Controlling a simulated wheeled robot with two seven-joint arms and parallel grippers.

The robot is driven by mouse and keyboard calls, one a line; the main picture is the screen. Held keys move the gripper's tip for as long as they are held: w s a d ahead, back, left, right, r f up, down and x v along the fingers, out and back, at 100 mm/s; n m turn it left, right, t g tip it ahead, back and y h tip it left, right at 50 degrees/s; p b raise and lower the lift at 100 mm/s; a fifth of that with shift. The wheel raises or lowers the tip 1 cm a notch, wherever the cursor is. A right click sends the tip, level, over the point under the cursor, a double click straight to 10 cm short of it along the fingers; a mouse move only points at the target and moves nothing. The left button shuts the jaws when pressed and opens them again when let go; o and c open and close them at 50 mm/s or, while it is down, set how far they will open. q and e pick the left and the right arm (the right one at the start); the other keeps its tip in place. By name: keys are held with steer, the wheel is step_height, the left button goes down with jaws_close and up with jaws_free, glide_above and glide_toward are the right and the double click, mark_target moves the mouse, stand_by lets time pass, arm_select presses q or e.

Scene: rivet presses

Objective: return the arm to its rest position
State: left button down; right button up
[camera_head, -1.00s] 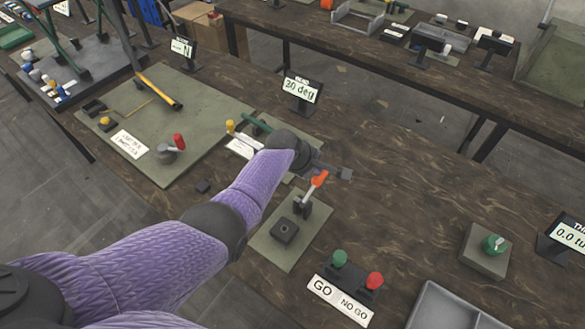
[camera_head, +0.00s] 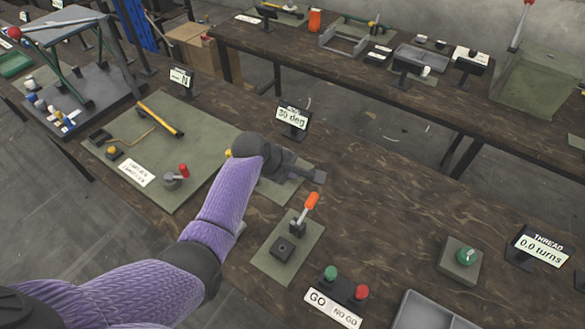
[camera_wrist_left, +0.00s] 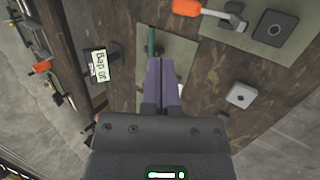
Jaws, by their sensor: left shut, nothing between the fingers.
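My left arm (camera_head: 222,208), in a purple sleeve, reaches in from the lower left of the head view. My left gripper (camera_head: 316,175) is above the workbench, over the edge of a green plate below the "30 deg" display (camera_head: 292,118). In the left wrist view its fingers (camera_wrist_left: 162,85) lie together, shut with nothing between them. A green handle (camera_wrist_left: 151,42) shows past the fingertips there. My right gripper is not in view.
A toggle clamp with an orange handle (camera_head: 311,201) stands close to the gripper on a green plate. GO and NO GO buttons (camera_head: 346,286), a grey tray (camera_head: 435,312) and a green knob block (camera_head: 461,261) lie nearer.

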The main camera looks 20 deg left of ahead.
arm_select(q)
steer(key=s+a+r+m+g+y, duration=0.1)
steer(key=s+m+y, duration=0.1)
steer(key=s+m, duration=0.9)
steer(key=s+a+r+m+g+y, duration=0.15)
steer(key=s+m, duration=0.35)
steer(key=s, duration=1.1)
steer(key=s+f+g+b, duration=0.1)
steer(key=s+f+b, duration=0.2)
steer(key=f+b, duration=1.8)
steer(key=s+a+f+p, duration=0.1)
steer(key=s+f, duration=0.5)
steer(key=f, duration=0.7)
steer(key=s+a+f+g+p, duration=0.1)
steer(key=s+f, duration=0.6)
steer(key=f, duration=0.7)
steer(key=shift+s+a, duration=0.15)
steer(key=shift+a, duration=0.65)
